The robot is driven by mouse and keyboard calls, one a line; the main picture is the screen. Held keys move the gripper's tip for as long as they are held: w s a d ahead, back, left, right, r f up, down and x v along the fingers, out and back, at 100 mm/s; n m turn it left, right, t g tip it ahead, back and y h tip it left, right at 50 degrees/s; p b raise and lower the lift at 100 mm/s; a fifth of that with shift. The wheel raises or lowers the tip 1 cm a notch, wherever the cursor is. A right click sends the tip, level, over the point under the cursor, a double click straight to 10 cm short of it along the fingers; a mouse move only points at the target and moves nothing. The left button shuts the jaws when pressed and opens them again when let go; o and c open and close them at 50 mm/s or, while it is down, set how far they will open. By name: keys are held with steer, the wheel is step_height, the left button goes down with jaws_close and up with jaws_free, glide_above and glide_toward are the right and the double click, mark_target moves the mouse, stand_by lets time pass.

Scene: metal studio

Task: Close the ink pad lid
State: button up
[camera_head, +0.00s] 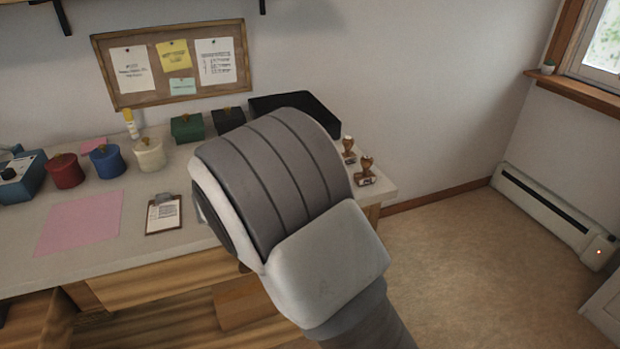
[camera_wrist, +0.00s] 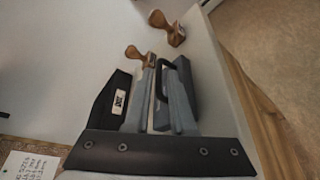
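In the wrist view, my gripper (camera_wrist: 158,92) points over the table near its right edge. Its grey-blue fingers rise from a dark bolted bracket, but dark parts overlap them, so the spacing and any contact are unclear. A black piece with a white label (camera_wrist: 118,102) lies just left of the fingers. A dark curved edge (camera_wrist: 166,72) shows between and beside them. I cannot tell which of these dark parts is the ink pad or its lid. In the head view, my arm covers the gripper and that part of the table.
A black tray (camera_head: 318,116) sits by the wall. Colored jars (camera_head: 107,160), a clipboard (camera_head: 163,215) and pink paper (camera_head: 80,223) lie left.

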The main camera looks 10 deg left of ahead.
steer(key=p+v, duration=0.4)
steer(key=v, duration=1.3)
steer(key=shift+s, duration=0.2)
steer(key=d+r+m+g+y, duration=0.1)
steer(key=d+r+m+g, duration=0.25)
steer(key=d, duration=0.85)
steer(key=d+r+m+g+y, duration=0.1)
steer(key=d+r+m+g, duration=0.3)
steer(key=d, duration=0.8)
steer(key=s+d+m+y, duration=0.7)
steer(key=s+d+m, duration=0.2)
steer(key=s+d, duration=0.5)
step_height(320, 180, up, 22)
steer(key=p, duration=2.1)
steer(key=shift+s+a+t+p, duration=0.2)
steer(key=shift+t+p, duration=0.1)
steer(key=shift+t, duration=0.15)
steer(key=shift+a+f, duration=0.1)
steer(key=shift+a, duration=0.05)
